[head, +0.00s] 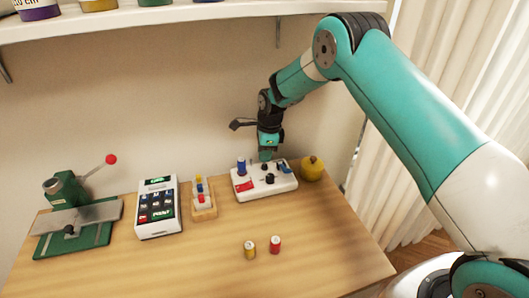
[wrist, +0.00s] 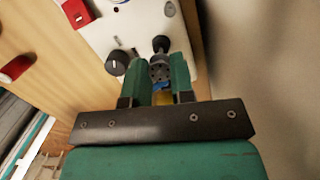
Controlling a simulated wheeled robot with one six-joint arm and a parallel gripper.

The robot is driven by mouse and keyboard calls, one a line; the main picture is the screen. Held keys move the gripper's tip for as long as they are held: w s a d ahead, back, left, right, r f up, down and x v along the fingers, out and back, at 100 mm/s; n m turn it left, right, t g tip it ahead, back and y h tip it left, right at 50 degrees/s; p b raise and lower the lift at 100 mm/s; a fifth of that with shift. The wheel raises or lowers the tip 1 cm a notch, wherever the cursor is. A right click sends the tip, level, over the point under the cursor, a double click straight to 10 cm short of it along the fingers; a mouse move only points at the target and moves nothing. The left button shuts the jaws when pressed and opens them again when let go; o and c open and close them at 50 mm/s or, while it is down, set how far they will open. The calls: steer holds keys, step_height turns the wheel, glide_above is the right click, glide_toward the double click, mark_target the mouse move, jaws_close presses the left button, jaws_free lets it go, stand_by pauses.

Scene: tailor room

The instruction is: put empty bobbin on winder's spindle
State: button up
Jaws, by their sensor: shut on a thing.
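The winder (head: 252,191) is a white box at the back of the table, with a red label, a black knob and small posts on top. Its top also fills the upper middle of the wrist view (wrist: 138,26). My gripper (head: 266,155) points down over it. In the wrist view my gripper (wrist: 161,75) is shut on a small grey bobbin (wrist: 160,71) with holes in its flange; no thread shows on it. A dark post (wrist: 161,44) stands just beyond the bobbin. I cannot tell whether the bobbin touches the winder, or which post is the spindle.
A blue spool (head: 241,167) stands on the winder's left end. A yellow round pot (head: 312,168) stands close at its right. A spool rack (head: 204,213), a keypad device (head: 157,227) and a green press (head: 70,240) stand further left. Yellow (head: 250,250) and red (head: 275,244) spools stand in front.

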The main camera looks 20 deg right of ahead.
steer(key=shift+r, duration=0.15)
steer(key=shift+r+p, duration=0.6)
steer(key=shift+r, duration=0.05)
stand_by(0.9)
steer(key=o, duration=0.6)
steer(key=shift+r, duration=0.1)
